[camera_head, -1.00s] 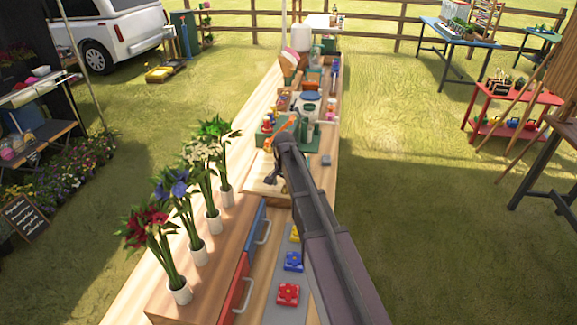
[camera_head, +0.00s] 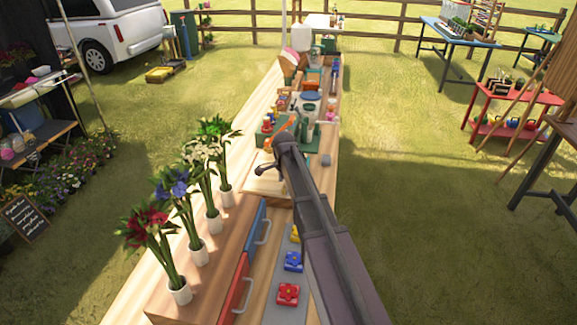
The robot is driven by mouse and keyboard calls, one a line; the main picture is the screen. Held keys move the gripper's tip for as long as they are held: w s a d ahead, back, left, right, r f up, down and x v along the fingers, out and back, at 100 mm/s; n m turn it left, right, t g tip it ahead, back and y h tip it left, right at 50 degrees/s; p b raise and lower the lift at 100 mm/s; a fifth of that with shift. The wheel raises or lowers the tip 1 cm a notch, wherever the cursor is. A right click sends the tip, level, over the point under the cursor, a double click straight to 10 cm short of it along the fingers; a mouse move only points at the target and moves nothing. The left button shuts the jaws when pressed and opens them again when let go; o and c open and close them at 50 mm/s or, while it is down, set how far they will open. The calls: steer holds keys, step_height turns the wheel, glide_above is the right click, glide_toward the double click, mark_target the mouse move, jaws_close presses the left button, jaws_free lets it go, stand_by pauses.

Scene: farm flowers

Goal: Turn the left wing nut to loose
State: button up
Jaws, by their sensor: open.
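My gripper (camera_head: 262,171) is dark and sits at the end of my arm. It hangs over the left part of a pale wooden board (camera_head: 262,187). Its jaws are open and hold nothing that I can see. I cannot make out the left wing nut; it is too small or hidden by my gripper and arm. Whether the gripper touches anything on the board cannot be told.
Flowers in white vases (camera_head: 198,252) line the bench's left side. A blue drawer (camera_head: 256,228) and a red drawer (camera_head: 237,288) are in front. An orange object (camera_head: 278,130) and a green tray with tools stand behind the board. Grass lies to the right.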

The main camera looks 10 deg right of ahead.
mark_target(285, 187)
steer(key=m, duration=0.9)
steer(key=shift+m, duration=0.4)
step_height(285, 187, up, 14)
steer(key=p, duration=1.4)
steer(key=shift+s+f+n, duration=0.15)
steer(key=shift+s+n, duration=2.8)
steer(key=shift+n, duration=0.05)
steer(key=s+n, duration=1.9)
steer(key=n, duration=0.1)
steer(key=shift+s, duration=0.25)
